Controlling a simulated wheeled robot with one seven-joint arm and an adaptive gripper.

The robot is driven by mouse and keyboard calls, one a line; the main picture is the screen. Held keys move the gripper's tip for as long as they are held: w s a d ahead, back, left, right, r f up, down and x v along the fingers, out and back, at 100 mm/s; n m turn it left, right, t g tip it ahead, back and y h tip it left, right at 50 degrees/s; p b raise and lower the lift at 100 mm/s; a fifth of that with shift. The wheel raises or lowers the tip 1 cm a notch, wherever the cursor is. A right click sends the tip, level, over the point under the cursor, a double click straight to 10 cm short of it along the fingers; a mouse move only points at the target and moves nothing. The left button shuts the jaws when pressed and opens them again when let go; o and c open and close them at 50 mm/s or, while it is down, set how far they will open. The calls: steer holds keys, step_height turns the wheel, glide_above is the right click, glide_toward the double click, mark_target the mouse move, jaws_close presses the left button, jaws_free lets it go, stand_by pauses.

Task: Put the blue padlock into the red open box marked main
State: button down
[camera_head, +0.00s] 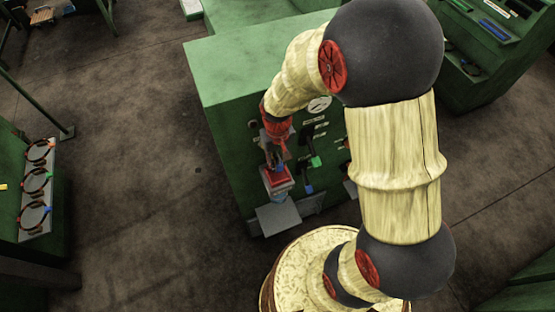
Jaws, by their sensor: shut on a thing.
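My gripper (274,158) hangs from the end of my arm at the left part of the green cabinet front. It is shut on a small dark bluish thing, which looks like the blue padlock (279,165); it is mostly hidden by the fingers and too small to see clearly. A red open box (277,179) is directly below the fingertips. I cannot tell whether the padlock touches the box or is inside its rim. Any marking on the box is too small to read.
The green cabinet (235,75) carries a dial (319,104), a green-tagged handle (315,161) and other fittings. A grey plate (278,218) juts out below the box. A green stand at left holds several dark rings (36,182). Floor between them is clear.

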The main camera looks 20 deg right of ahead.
mark_target(277, 154)
steer(key=shift+f+b, duration=2.15)
steer(key=shift+f, duration=1.1)
steer(key=c, duration=1.6)
jaws_free()
step_height(277, 154, up, 12)
